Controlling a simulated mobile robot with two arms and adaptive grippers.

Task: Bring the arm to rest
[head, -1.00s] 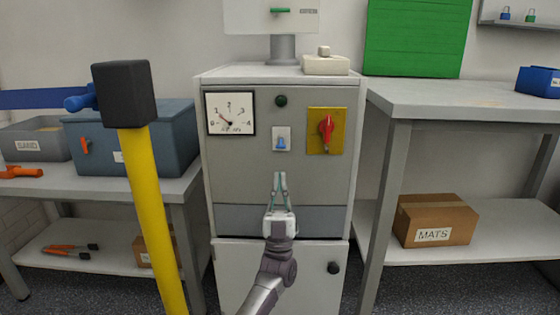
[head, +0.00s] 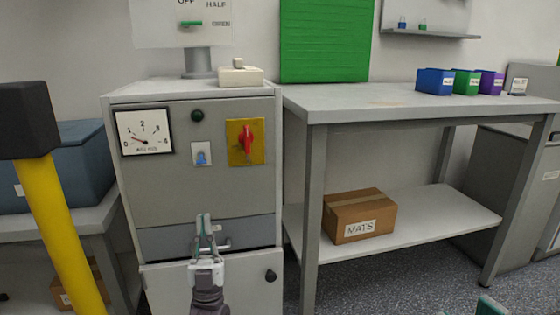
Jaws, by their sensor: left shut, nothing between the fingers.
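My left gripper (head: 205,219) is in front of the lower part of the grey cabinet (head: 155,197), pointing up and away from me. Its teal-tipped fingers are shut with nothing between them. It overlaps the drawer handle (head: 224,245) in the picture; I cannot tell whether it touches it. A teal tip (head: 490,306) at the bottom right edge looks like part of my right gripper; the rest is cut off.
The cabinet has a gauge (head: 144,132), a blue switch (head: 201,157) and a red rotary handle (head: 246,140). A grey workbench (head: 420,113) holds bins; a MATS box (head: 359,215) sits below.

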